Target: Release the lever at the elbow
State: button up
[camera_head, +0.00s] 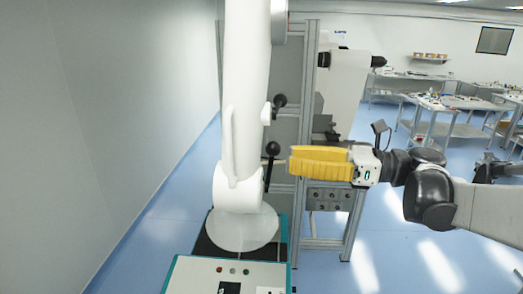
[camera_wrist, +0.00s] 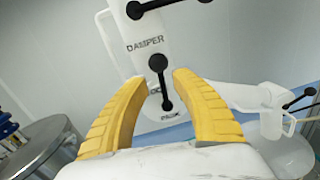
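My gripper (camera_head: 291,163) has yellow fingers and reaches in from the right toward the white pipe (camera_head: 240,85). In the wrist view its fingers (camera_wrist: 161,78) are spread apart. A black lever with a round knob (camera_wrist: 158,62) shows between the fingertips, below the word DAMPER on a white part. The fingers do not appear closed on it. In the head view a black-knobbed lever (camera_head: 272,149) stands just left of the fingertips, near the pipe's lower bend. A second black knob (camera_head: 279,101) is above it. Contact cannot be told.
Another black lever (camera_wrist: 136,10) is at the top of the wrist view. A metal drum (camera_wrist: 38,150) is at its left. A grey machine frame (camera_head: 308,110) stands behind the pipe. A control box (camera_head: 200,277) is in front.

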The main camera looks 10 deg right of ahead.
aim_at(271, 156)
jog(key=x, duration=0.5)
jog(key=shift+p, duration=0.35)
jog(key=shift+d, duration=0.1)
jog(key=shift+c, duration=0.4)
grip_shut()
